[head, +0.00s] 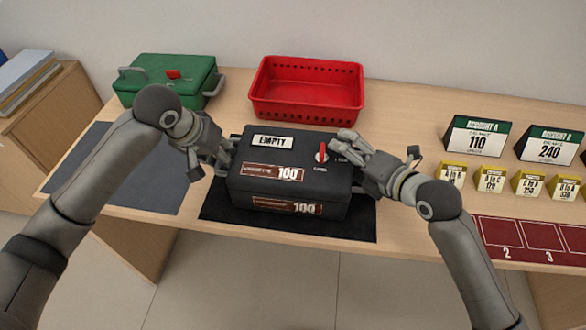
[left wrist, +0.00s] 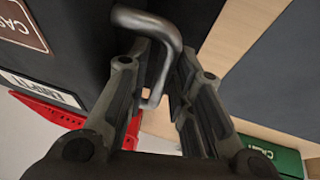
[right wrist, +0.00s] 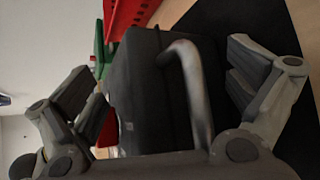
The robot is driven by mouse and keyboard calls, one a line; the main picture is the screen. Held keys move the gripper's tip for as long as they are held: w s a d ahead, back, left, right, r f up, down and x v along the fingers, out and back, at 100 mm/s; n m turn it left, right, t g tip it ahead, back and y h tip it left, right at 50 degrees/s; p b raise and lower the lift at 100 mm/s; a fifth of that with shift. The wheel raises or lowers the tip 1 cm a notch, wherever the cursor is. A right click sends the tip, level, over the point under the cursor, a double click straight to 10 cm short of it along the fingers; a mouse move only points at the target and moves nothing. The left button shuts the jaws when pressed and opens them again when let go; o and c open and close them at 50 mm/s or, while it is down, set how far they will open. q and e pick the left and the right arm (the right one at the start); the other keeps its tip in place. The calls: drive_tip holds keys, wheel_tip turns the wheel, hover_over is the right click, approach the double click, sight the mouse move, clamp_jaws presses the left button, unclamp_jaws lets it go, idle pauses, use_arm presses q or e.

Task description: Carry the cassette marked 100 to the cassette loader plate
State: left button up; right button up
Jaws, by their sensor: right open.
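The black cassette marked 100 (head: 267,174) sits on a black mat (head: 225,210), with an EMPTY label and a red-handled knob on top. My left gripper (head: 217,153) is at its left handle. In the left wrist view that bent metal handle (left wrist: 165,65) lies between the closely spaced fingers, which look shut on it. My right gripper (head: 354,160) is open at the right end. In the right wrist view the right handle (right wrist: 195,90) stands between its wide-apart fingers. A flat grey-blue plate (head: 150,185) lies left of the cassette, partly behind my left arm; no loader marking is readable.
A green case (head: 150,68) stands at the back left and a red perforated tray (head: 307,92) behind the cassette. Account signs (head: 478,137), small yellow cards (head: 490,178) and a dark red numbered mat (head: 520,237) occupy the right. The counter's front edge is close to the black mat.

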use_arm(q)
drive_tip(key=shift+f, duration=0.1)
use_arm(e)
drive_tip(key=shift+a, duration=0.1)
use_arm(q)
clamp_jaws()
use_arm(e)
drive_tip(key=c, duration=0.5)
use_arm(q)
drive_tip(key=shift+d, duration=0.1)
use_arm(e)
drive_tip(key=shift+f, duration=0.2)
drive_tip(key=c, duration=1.4)
drive_tip(key=shift+c, duration=0.5)
drive_tip(key=shift+f, duration=0.1)
use_arm(q)
drive_tip(key=shift+d, duration=0.1)
